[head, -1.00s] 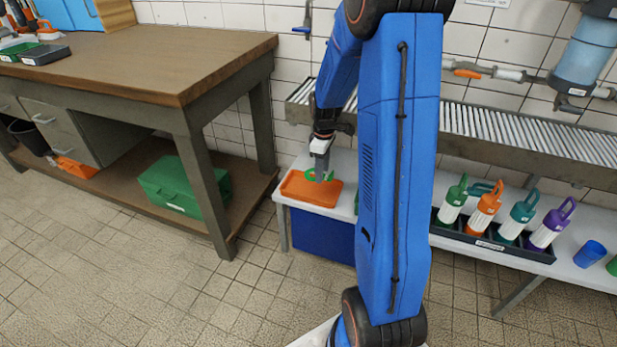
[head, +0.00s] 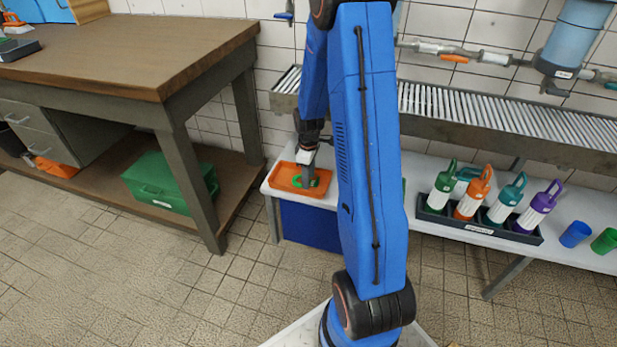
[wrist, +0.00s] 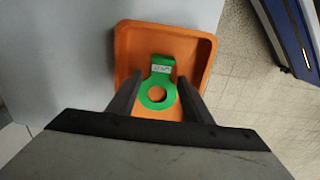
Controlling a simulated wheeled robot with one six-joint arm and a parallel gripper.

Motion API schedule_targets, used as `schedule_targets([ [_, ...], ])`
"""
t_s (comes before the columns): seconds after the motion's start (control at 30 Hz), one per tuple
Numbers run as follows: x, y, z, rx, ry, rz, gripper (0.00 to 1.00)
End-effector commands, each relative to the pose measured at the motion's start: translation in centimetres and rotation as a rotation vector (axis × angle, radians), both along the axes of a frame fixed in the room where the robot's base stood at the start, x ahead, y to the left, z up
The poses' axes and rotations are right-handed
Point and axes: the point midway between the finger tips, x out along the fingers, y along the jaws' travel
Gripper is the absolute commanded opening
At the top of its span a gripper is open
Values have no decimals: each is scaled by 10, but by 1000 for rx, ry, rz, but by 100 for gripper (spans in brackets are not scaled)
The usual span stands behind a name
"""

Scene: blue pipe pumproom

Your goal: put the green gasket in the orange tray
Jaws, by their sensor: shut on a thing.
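The green gasket (wrist: 147,97) is a flat ring with a tab that carries a small white label. It shows between my gripper's fingers in the wrist view, over the orange tray (wrist: 198,46). My gripper (head: 304,186) is shut on the gasket, low over the orange tray (head: 281,181) in the head view. The tray is on the left end of the white bench. I cannot tell whether the gasket touches the tray floor. The gripper covers part of the gasket (head: 316,182) in the head view.
A dark rack (head: 470,228) of several bottles stands on the white bench (head: 420,170), with a blue cup (head: 575,234) and a green cup (head: 605,241) to its right. A metal roller rack (head: 480,105) runs behind. A wooden workbench (head: 130,50) stands at left.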

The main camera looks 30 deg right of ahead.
Motion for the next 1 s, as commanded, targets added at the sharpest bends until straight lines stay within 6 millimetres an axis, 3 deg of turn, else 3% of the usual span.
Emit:
schedule_targets([
  [0.37,0,0,-4,0,0,0,24],
  [0.4,0,0,-4,0,0,0,48],
  [0.5,0,0,-4,0,0,0,66],
  [0.83,0,0,-2,0,-1,0,66],
  [1.0,1,0,15,-1,-3,0,66],
])
